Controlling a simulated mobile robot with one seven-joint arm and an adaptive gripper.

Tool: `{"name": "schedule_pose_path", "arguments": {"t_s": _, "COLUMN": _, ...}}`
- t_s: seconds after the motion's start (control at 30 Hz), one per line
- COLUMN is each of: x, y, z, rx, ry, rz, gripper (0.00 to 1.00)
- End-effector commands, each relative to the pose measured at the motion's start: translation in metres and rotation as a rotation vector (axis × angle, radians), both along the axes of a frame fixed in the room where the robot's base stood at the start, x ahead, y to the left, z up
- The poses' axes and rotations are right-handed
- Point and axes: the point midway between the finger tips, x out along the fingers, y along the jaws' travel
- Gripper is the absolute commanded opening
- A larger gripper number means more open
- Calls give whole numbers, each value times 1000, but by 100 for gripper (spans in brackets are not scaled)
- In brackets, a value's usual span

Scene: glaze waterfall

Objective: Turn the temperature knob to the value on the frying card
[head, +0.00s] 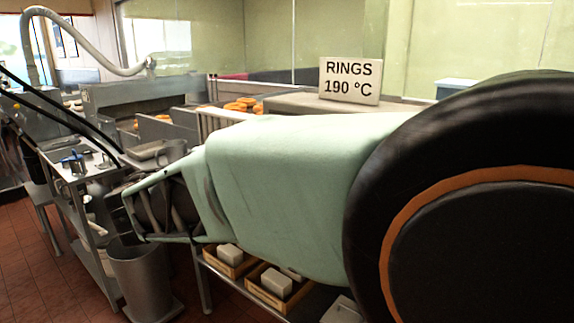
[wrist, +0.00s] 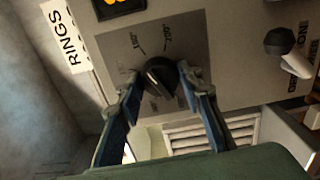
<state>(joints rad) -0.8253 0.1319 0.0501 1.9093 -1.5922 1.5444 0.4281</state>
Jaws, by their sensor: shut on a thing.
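The frying card (head: 350,81) stands upright behind my arm in the head view and reads "RINGS 190 °C". A card edge reading "RINGS" also shows at the upper left of the wrist view (wrist: 66,38).
An orange-lit display (wrist: 122,4) is cut off above the dial. A lever with a dark handle (wrist: 279,41) sticks out to the right of it. In the head view, orange rings (head: 241,104) lie behind my arm, a metal bin (head: 146,279) stands lower left, and boxes (head: 275,284) sit below.

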Motion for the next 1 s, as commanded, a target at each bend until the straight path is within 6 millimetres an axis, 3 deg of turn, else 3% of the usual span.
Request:
{"name": "schedule_pose_path", "arguments": {"t_s": 0.6, "x": 0, "y": 0, "z": 0, "rx": 35, "ry": -25, "rz": 0, "gripper": 9}}
{"name": "schedule_pose_path", "arguments": {"t_s": 0.63, "x": 0, "y": 0, "z": 0, "rx": 35, "ry": -25, "rz": 0, "gripper": 36}}
{"name": "schedule_pose_path", "arguments": {"t_s": 0.7, "x": 0, "y": 0, "z": 0, "rx": 35, "ry": -25, "rz": 0, "gripper": 43}}
{"name": "schedule_pose_path", "arguments": {"t_s": 0.8, "x": 0, "y": 0, "z": 0, "rx": 34, "ry": -25, "rz": 0, "gripper": 51}}
{"name": "schedule_pose_path", "arguments": {"t_s": 1.0, "x": 0, "y": 0, "z": 0, "rx": 34, "ry": -25, "rz": 0, "gripper": 51}}
